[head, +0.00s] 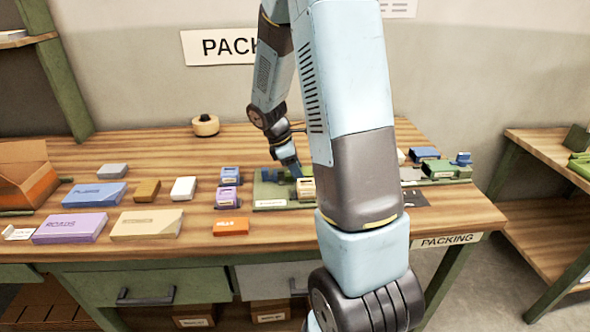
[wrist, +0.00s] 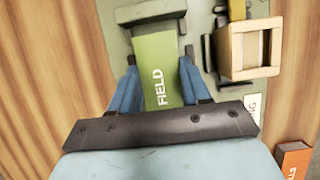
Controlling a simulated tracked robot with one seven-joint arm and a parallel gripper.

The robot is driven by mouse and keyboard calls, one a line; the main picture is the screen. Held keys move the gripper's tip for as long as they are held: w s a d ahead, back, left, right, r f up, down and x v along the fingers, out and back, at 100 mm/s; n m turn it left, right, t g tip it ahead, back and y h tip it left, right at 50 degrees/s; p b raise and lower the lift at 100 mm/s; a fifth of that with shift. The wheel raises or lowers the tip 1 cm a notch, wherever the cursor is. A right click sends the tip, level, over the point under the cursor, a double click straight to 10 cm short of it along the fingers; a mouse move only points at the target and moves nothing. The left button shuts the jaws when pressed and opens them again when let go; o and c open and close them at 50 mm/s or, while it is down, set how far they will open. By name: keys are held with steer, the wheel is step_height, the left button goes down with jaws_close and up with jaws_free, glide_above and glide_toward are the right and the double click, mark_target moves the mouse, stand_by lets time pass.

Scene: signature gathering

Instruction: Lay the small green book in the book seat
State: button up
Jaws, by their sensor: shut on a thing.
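The small green book (wrist: 160,62), marked FIELD, lies between the blue fingers of my gripper (wrist: 160,88) in the wrist view. The fingers are shut on its two long sides. The book is over the grey-green board (wrist: 118,20), which has dark raised bars; one bar (wrist: 150,11) is just beyond the book's far end and another (wrist: 207,52) stands to its right. I take these bars for the book seat. I cannot tell whether the book touches the board. In the head view my gripper (head: 290,168) is above the board (head: 268,192), and the book cannot be made out.
A pale wooden box (wrist: 235,48) stands on the board right of the book. An orange box (head: 231,226) lies in front of the board. Purple (head: 228,198), blue (head: 96,195) and tan (head: 147,225) boxes lie to the left.

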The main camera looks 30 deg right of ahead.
steer(key=shift+s+f, duration=0.15)
steer(key=shift+f, duration=0.15)
